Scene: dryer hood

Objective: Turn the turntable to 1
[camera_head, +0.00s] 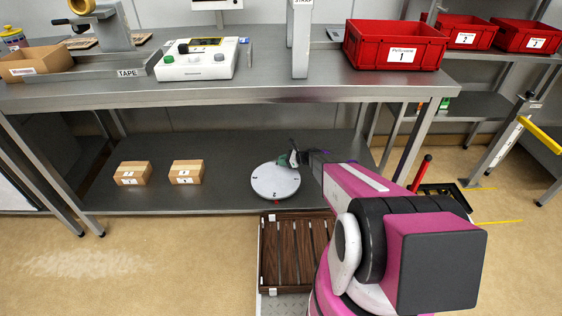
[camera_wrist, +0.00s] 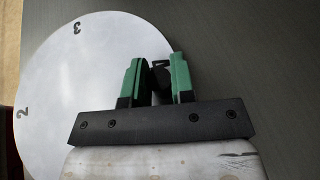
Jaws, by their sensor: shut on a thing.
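The turntable (camera_head: 275,183) is a round pale disc on the lower shelf of the metal workbench. It also fills the left half of the wrist view (camera_wrist: 70,100), where the numbers 2 and 3 show near its left and upper rim. My gripper (camera_wrist: 157,75) has green fingers and is at the right rim of the disc. The fingers are shut on a small dark knob (camera_wrist: 160,76), largely hidden between them. In the head view, my gripper (camera_head: 291,159) reaches the far right edge of the disc. The number 1 is not clearly readable.
Two small cardboard boxes (camera_head: 132,173) (camera_head: 186,172) sit on the shelf left of the turntable. A brown slatted pallet (camera_head: 290,250) lies on the floor in front. The upper worktop (camera_head: 280,80) overhangs the shelf. The shelf between boxes and disc is clear.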

